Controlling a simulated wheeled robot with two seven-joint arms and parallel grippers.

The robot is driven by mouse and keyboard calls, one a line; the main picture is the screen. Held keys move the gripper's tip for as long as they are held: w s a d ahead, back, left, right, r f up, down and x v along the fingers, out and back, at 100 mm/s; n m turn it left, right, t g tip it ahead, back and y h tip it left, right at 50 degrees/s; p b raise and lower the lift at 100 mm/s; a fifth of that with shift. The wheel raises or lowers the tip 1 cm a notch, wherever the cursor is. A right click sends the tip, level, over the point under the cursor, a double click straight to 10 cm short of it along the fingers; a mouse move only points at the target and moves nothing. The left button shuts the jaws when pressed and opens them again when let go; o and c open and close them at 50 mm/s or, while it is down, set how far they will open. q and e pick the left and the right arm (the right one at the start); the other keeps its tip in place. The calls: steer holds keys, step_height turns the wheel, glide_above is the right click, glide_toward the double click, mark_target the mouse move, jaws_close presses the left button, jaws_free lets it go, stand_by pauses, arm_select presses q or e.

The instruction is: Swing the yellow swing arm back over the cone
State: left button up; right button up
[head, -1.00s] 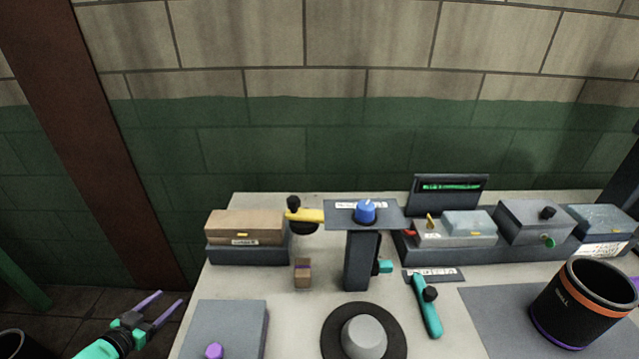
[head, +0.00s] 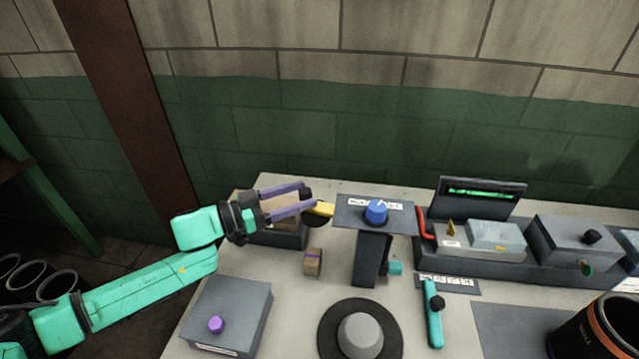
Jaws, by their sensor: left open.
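The yellow swing arm (head: 321,209) shows as a short yellow piece left of the dark post (head: 368,258). Its left part and black knob are hidden behind my gripper. My left gripper (head: 304,197) is open, with its two purple fingers at the left end of the swing arm. I cannot tell whether they touch it. The grey cone (head: 361,335) stands on a round black base in front of the post, with nothing over it. My right gripper is not in view.
A blue knob (head: 376,211) tops the post. A cardboard box (head: 283,211) is partly behind my left gripper. A small brown block (head: 313,262), a grey box with a purple knob (head: 216,325) and a teal-handled tool (head: 433,315) are nearby. A black bin (head: 607,330) stands at right.

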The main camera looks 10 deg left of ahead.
mark_target(311, 192)
arm_select(q)
steer(key=p+x, duration=0.1)
steer(key=x, duration=0.3)
steer(key=shift+w+d+r, duration=0.1)
steer(key=shift+w+d, duration=0.25)
steer(key=shift+d, duration=0.05)
jaws_close()
stand_by(1.0)
